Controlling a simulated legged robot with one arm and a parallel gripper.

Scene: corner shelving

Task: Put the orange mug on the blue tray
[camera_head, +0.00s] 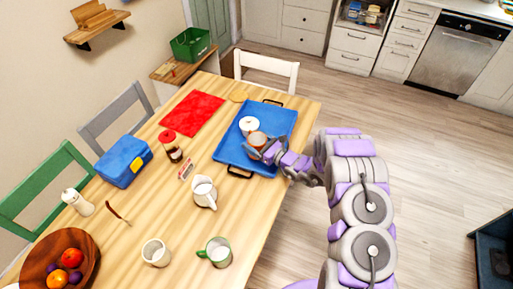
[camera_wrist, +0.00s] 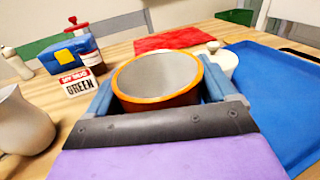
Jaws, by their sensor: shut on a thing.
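The orange mug (camera_wrist: 160,98) is between the two fingers of my gripper (camera_wrist: 160,95) in the wrist view, with its pale inside facing up. My gripper is shut on it. In the head view the mug (camera_head: 257,139) is over the near part of the blue tray (camera_head: 270,122), with my gripper (camera_head: 262,149) beside it. I cannot tell whether the mug touches the tray. The tray lies on the table and also shows at the right of the wrist view (camera_wrist: 275,100).
A white lidded pot (camera_head: 249,125) is on the tray, close behind the mug. A white pitcher (camera_head: 204,192), a jar (camera_head: 172,150) and a small sign (camera_head: 186,169) stand left of the tray. A red mat (camera_head: 193,112) lies behind. The tray's right part is clear.

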